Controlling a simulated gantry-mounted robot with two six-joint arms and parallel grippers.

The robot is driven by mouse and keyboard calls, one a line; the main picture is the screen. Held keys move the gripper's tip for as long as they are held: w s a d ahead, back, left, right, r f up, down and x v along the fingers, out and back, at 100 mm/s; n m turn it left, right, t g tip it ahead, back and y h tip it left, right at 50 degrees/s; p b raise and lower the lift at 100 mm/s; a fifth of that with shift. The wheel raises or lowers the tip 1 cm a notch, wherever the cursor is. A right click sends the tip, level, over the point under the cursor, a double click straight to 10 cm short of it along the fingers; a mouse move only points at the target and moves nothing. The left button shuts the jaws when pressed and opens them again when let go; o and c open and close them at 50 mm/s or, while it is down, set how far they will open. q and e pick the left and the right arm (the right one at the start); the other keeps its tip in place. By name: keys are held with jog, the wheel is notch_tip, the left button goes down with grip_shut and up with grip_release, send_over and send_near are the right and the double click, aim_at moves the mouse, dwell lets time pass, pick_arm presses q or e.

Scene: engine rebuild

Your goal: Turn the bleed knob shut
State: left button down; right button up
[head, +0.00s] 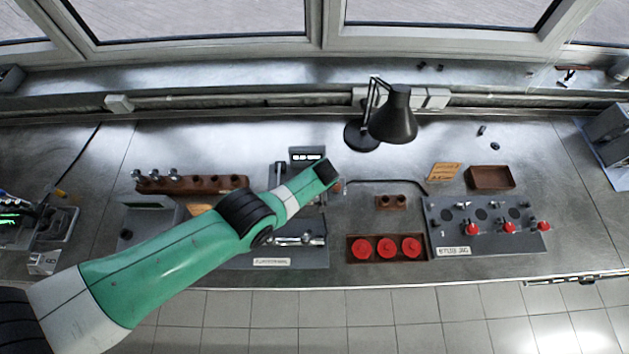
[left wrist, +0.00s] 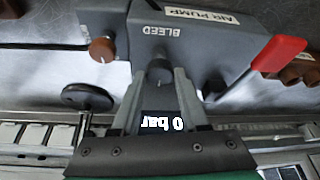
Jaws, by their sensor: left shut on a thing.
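The bleed knob (left wrist: 160,72) is a dark round knob below the upside-down BLEED label on the grey air pump (left wrist: 195,42). In the left wrist view my left gripper (left wrist: 160,80) has its two fingers on either side of the knob and is shut on it. In the head view my green and white left arm reaches in from the left and hides the knob and the fingers. A display (left wrist: 162,123) between the fingers reads 0 bar, upside down; a small display (head: 307,155) also shows in the head view. My right gripper is in neither view.
The pump has a red lever (left wrist: 278,53) at right. On the bench stand a black lamp (head: 393,118), a tray of red discs (head: 386,262) and a grey jig (head: 485,243).

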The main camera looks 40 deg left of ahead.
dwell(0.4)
pick_arm(q)
jog(key=shift+c, duration=2.1)
grip_release()
